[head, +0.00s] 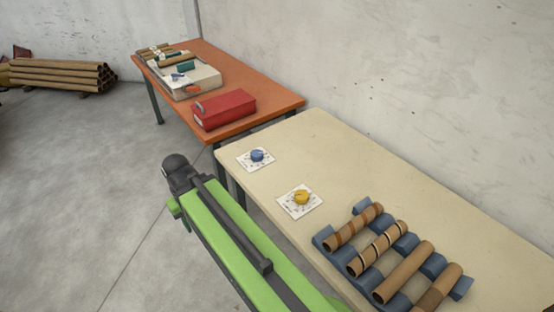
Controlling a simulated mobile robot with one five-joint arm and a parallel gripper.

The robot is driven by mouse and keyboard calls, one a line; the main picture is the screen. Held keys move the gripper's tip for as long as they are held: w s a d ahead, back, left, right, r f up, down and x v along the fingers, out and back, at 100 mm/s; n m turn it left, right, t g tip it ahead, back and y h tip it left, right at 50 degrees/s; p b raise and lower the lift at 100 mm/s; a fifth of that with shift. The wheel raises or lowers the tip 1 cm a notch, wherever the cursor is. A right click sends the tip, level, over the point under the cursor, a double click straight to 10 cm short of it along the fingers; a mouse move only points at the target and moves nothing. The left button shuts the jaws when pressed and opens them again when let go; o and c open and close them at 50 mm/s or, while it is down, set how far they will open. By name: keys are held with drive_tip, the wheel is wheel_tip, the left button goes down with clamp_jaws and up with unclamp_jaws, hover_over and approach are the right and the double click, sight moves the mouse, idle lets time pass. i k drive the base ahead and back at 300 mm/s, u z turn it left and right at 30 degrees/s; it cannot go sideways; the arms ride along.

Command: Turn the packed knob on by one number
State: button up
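Two knobs sit on white square dial cards on the cream table (350,165). The blue knob (257,155) is farther back, near the table's far left corner. The yellow knob (301,198) is nearer, close to the left edge. Marks ring both knobs, but they are too small to read, so I cannot tell which is the packed knob or what number either points at. My green arm reaches up from the bottom to a dark joint left of the table, apart from both knobs. My gripper's fingers do not show.
A blue rack (326,240) holding several brown cardboard tubes stands at the table's near right. An orange table (262,107) behind carries a red binder (224,109) and other items. Stacked tubes (62,75) lie on the floor at far left. The grey floor at left is clear.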

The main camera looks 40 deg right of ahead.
sight(257, 155)
drive_tip(key=u, duration=0.15)
drive_tip(key=i, duration=0.9)
drive_tip(key=z, duration=0.05)
